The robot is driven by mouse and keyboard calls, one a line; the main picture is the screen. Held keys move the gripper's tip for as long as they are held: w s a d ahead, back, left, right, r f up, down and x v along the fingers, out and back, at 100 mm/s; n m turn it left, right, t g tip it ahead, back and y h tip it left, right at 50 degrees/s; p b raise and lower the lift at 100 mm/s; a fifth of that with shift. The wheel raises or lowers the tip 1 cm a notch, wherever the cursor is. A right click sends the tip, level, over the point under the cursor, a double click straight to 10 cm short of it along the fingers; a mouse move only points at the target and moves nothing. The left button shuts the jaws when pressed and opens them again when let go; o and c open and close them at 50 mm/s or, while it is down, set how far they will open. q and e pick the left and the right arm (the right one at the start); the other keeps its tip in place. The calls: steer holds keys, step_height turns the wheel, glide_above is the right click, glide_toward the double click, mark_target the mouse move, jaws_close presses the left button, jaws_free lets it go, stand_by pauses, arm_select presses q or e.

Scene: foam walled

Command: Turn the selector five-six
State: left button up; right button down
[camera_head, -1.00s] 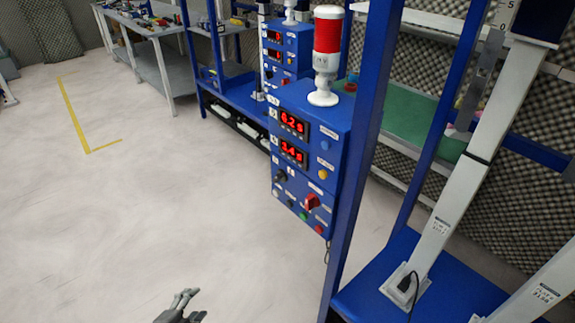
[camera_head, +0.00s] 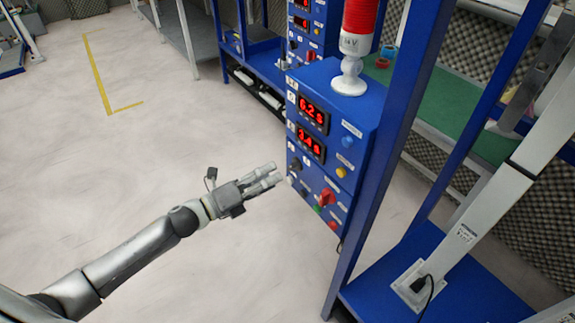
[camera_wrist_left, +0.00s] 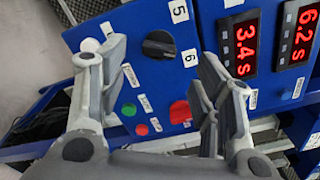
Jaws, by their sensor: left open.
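The five-six selector is a black round knob (camera_wrist_left: 159,44) in the left wrist view, on the blue control box beside labels "5" and "6". In the head view the blue control box (camera_head: 362,125) stands right of centre, with a dark knob (camera_head: 296,164) low on its front, partly near my fingers. My left gripper (camera_head: 276,176) reaches in from the left, just in front of the box's lower front. In the left wrist view its fingers (camera_wrist_left: 158,78) are spread wide, with the knob seen between and beyond them, apart from both. My right gripper is not in view.
Two red displays (camera_head: 312,115) sit above the knobs. A red switch (camera_wrist_left: 180,112) and a green button (camera_wrist_left: 129,109) lie close to the selector. A red beacon (camera_head: 360,20) tops the box. A blue frame post (camera_head: 385,150) stands right; floor at left is clear.

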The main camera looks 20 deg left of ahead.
mark_target(288, 168)
arm_select(q)
steer(key=shift+p+x, duration=0.45)
steer(key=shift+x, duration=2.7)
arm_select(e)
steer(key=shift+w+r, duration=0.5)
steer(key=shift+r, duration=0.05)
arm_select(q)
steer(key=c, duration=1)
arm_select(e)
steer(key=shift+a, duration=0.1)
arm_select(q)
steer(key=shift+n, duration=0.4)
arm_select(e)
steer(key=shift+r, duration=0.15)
arm_select(q)
steer(key=n+p, duration=0.1)
steer(key=n, duration=0.4)
steer(key=shift+f+n+p, duration=0.1)
steer(key=shift+n+p, duration=0.25)
steer(key=shift+n, duration=0.05)
steer(key=n+p, duration=0.1)
steer(key=n, duration=0.4)
steer(key=shift+f, duration=0.1)
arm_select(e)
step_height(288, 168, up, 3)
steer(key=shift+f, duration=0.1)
arm_select(q)
steer(key=shift+n, duration=0.3)
